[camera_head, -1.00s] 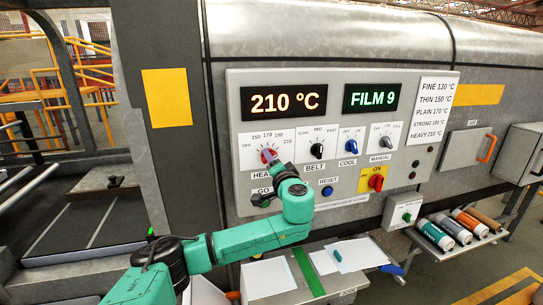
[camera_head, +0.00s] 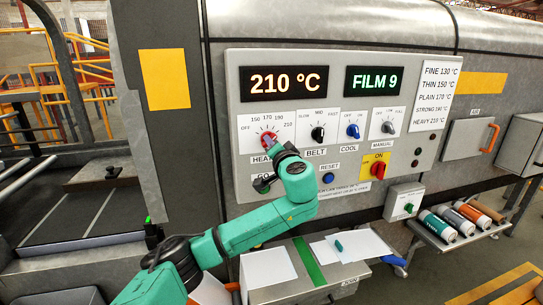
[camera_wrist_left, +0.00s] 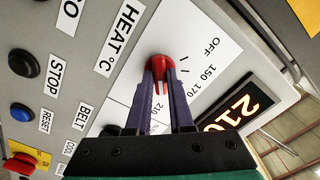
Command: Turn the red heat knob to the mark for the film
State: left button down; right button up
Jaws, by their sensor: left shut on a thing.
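The red heat knob (camera_head: 268,136) is on the left of the panel's knob row, above the HEAT label. Its dial is marked OFF, 150, 170, 190 and 210. My left gripper (camera_head: 273,143) reaches it from below. In the left wrist view, the two dark fingers of the left gripper (camera_wrist_left: 164,82) are shut on the red heat knob (camera_wrist_left: 160,67); they partly cover it, and I cannot tell its pointer's exact mark. The heat display (camera_head: 285,83) reads 210 °C. The film display (camera_head: 374,81) reads FILM 9. My right gripper is not in view.
A chart (camera_head: 434,95) lists FINE 130, THIN 150, PLAIN 170, STRONG 190 and HEAVY 210 °C. The black belt knob (camera_head: 318,133) and blue cool knob (camera_head: 353,131) are to the right. A red switch (camera_head: 378,169) is lower. Film rolls (camera_head: 456,222) lie on a shelf at right.

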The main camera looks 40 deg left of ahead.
pick_arm(q)
jog(key=n+b, duration=0.9)
jog(key=b, duration=0.3)
jog(key=shift+n+b, duration=0.35)
jog(key=shift+n, duration=0.05)
jog(key=shift+r, duration=0.15)
jog(key=c, duration=0.8)
grip_release()
jog(key=shift+c, duration=0.2)
jog(key=shift+o, duration=0.2)
